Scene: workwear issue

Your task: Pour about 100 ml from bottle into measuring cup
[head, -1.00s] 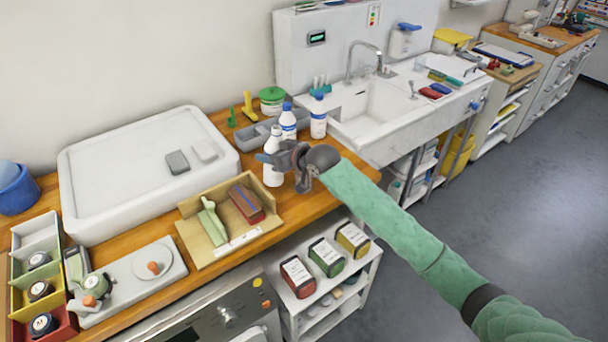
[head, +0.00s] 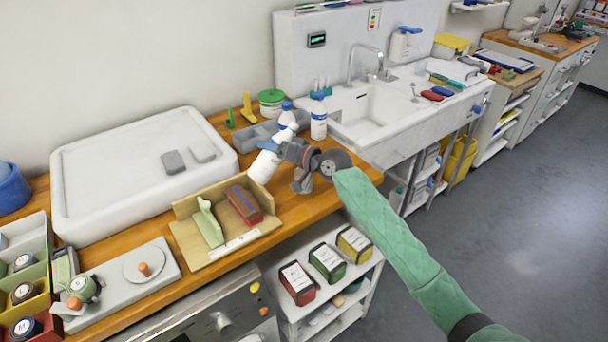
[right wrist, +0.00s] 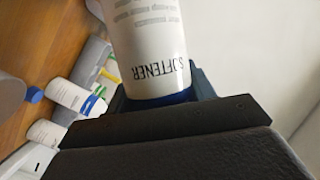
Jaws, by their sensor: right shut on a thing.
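My right gripper (head: 283,150) is shut on a white bottle (head: 264,166) above the wooden counter. The bottle is tilted, with its top toward the upper right and its base toward the lower left in the head view. In the right wrist view the bottle (right wrist: 148,45) fills the upper middle between the jaws, and its label reads SOFTENER. Its mouth is outside that view. I cannot make out a measuring cup in either view, and no liquid stream shows. My left gripper is not in view.
Two blue-capped bottles (head: 319,118) (head: 287,114) stand behind the held one, near a grey tray (head: 250,136) and the sink (head: 372,108). A wooden holder (head: 205,252) with a green and a red item is at front left. A large white tub (head: 120,165) stands further left.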

